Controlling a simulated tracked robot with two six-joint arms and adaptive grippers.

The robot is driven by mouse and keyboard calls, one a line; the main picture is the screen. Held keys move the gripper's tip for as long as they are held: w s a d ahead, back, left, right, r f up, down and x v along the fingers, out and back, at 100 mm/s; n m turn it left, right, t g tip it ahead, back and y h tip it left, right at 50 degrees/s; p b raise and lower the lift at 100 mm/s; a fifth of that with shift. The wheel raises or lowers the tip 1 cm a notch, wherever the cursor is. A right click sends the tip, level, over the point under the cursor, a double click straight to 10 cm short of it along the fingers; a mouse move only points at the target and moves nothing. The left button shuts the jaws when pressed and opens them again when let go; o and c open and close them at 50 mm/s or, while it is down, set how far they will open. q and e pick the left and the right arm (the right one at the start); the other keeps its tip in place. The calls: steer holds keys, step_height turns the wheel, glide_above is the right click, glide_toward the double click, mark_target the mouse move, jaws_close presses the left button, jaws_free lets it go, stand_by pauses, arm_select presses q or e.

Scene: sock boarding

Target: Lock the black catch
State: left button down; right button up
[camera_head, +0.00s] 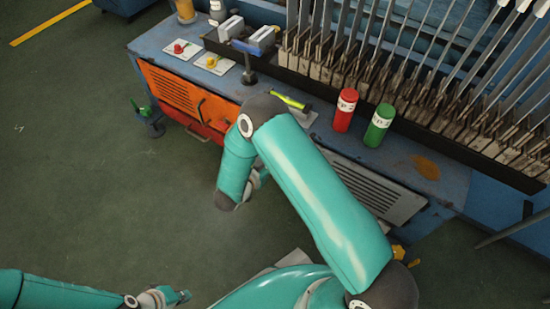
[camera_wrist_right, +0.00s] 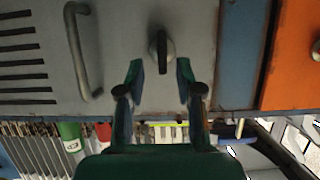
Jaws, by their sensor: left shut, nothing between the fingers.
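The black catch (camera_wrist_right: 162,48) is a dark bar on a round grey base, on a grey panel (camera_wrist_right: 120,35) in the right wrist view. The bar runs up and down that picture. My right gripper (camera_wrist_right: 160,72) is open, facing the panel, with one fingertip on each side of the catch's lower end. I see no contact; depth is hard to judge. In the head view my right arm hides the catch and most of the right gripper. My left gripper (camera_head: 174,297) is shut and empty at the bottom left, far from the bench.
A bar handle (camera_wrist_right: 78,50) stands out from the panel beside the catch. An orange panel (camera_head: 172,92) adjoins on the bench (camera_head: 150,42). A red cylinder (camera_head: 345,110) and green cylinder (camera_head: 378,127) stand on top, before a row of metal boards (camera_head: 400,85). The floor is open.

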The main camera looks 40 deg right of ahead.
steer(key=shift+b+x, duration=0.4)
steer(key=shift+x, duration=1.4)
steer(key=shift+w, duration=0.1)
